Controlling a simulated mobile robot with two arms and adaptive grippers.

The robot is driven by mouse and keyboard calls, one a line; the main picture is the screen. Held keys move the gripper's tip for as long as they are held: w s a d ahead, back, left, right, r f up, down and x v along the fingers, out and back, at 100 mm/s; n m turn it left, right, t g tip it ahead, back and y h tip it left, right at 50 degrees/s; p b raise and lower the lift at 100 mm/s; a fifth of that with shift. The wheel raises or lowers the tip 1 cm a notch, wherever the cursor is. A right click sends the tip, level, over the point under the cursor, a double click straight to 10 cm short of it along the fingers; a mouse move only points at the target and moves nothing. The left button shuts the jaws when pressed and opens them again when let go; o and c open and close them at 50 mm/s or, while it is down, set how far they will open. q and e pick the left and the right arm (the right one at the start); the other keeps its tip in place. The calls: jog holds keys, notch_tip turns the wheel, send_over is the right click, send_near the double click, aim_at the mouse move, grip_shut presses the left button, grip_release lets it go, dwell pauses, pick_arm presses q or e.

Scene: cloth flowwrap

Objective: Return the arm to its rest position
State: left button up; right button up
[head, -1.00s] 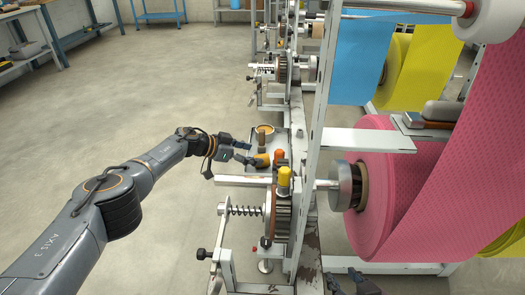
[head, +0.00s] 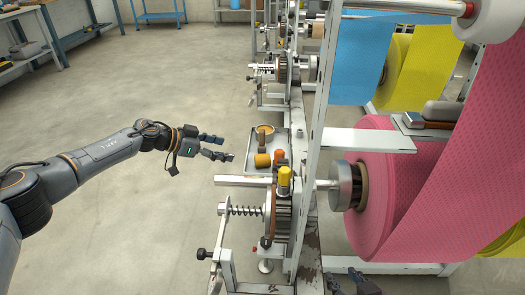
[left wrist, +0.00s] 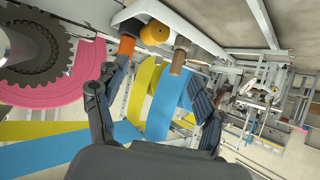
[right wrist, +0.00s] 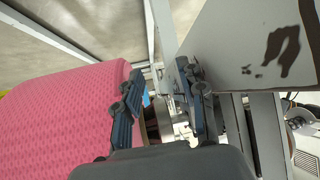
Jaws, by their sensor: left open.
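My left gripper (head: 225,147) is open and empty in the head view, just left of a small tray on the machine's side. It also shows in the left wrist view (left wrist: 150,78), its two fingers wide apart with nothing between them. A yellow cylinder (head: 262,160) and an orange cylinder (head: 279,156) are on the tray (head: 249,168), apart from the fingers. A tan piece (head: 264,131) is at the tray's far end. My right gripper (right wrist: 160,72) is open in the right wrist view, between the pink roll and a light panel. Only part of it shows low in the head view (head: 352,284).
The machine frame (head: 318,130) stands right of the left arm, with a large pink roll (head: 372,190) and blue (head: 360,60) and yellow webs. A yellow-topped post (head: 285,178) rises by the gear. The floor (head: 150,90) around the left arm is clear.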

pick_arm(q)
jog(key=shift+s+a+r, duration=0.3)
jog(key=shift+a+r, duration=0.05)
jog(key=shift+a, duration=0.2)
jog(key=shift+r, duration=0.1)
